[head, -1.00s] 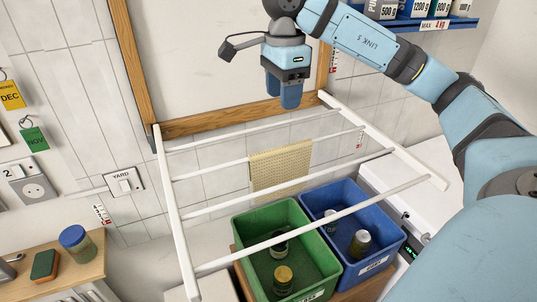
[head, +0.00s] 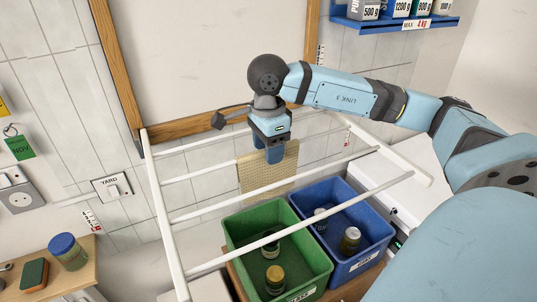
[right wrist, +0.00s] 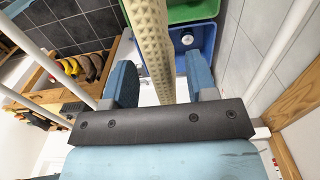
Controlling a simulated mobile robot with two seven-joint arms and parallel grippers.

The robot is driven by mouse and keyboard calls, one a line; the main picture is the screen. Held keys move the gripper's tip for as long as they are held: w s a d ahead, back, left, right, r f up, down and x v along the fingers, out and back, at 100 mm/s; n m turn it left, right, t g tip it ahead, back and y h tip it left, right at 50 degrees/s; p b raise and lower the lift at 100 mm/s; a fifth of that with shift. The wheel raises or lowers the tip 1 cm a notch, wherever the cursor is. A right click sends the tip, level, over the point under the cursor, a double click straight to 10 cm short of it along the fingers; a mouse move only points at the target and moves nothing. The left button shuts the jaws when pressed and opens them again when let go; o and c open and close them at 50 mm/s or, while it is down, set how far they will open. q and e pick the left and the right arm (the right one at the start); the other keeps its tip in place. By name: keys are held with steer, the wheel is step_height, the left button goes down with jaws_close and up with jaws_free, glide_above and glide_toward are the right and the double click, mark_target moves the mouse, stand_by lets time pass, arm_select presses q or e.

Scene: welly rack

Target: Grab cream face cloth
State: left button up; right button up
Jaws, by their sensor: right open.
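The cream face cloth (head: 268,172) hangs over a white bar of the drying rack (head: 163,220), with a waffle-like texture. In the right wrist view the cloth (right wrist: 152,45) runs edge-on between the two fingers, with a gap on each side. My right gripper (head: 275,153) is at the cloth's top edge, pointing down, and hides part of it. In the right wrist view the right gripper (right wrist: 162,85) is open, its blue fingers astride the cloth. My left gripper is in neither view.
Below the rack stand a green bin (head: 237,237) and a blue bin (head: 382,226) holding jars and cans. A wooden shelf (head: 92,270) with a blue-lidded jar (head: 66,250) is at lower left. A wooden-framed board (head: 200,60) is behind the rack.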

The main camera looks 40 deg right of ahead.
steer(key=shift+f, duration=0.35)
jaws_close()
steer(key=shift+r, duration=0.2)
